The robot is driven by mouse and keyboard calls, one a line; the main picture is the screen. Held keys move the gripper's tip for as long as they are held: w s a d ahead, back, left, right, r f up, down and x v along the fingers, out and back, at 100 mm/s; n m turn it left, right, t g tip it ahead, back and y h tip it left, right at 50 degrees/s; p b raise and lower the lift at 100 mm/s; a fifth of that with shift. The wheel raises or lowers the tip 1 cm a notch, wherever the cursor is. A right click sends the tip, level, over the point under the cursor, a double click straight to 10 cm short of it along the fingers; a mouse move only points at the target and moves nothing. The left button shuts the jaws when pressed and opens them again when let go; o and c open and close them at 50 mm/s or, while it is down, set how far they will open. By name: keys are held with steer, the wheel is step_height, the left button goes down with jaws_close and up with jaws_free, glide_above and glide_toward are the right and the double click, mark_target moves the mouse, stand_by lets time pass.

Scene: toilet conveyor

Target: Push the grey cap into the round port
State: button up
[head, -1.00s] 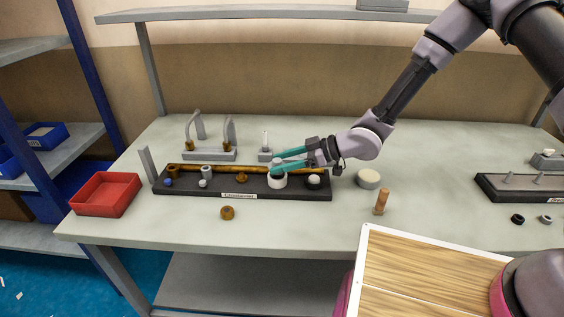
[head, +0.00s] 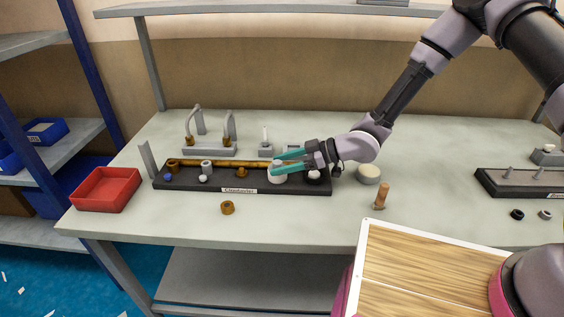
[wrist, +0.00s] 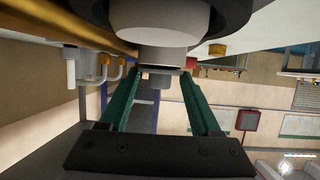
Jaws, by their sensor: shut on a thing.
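The round port is the wide white cylinder (head: 278,177) standing on the black board (head: 215,187); in the wrist view its pale side (wrist: 158,28) fills the top centre. My gripper (head: 274,162) has teal fingers that reach in from the right, just over the port's top. In the wrist view my gripper (wrist: 159,74) is shut on the grey cap (wrist: 155,80), a small cylinder with a wider rim, lined up with the port. The cap is hard to make out in the head view. I cannot tell whether cap and port touch.
A brass bar (head: 215,163) runs along the board behind the port. A white ball (head: 313,176) sits right of it, partly under my gripper. A hooked stand (head: 208,151) is behind. A red bin (head: 105,190) is left; the front table is mostly clear.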

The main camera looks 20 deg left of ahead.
steer(key=o, duration=1.4)
steer(key=shift+f, duration=0.1)
steer(key=v, duration=1)
steer(key=shift+d, duration=0.4)
steer(key=shift+w, duration=0.1)
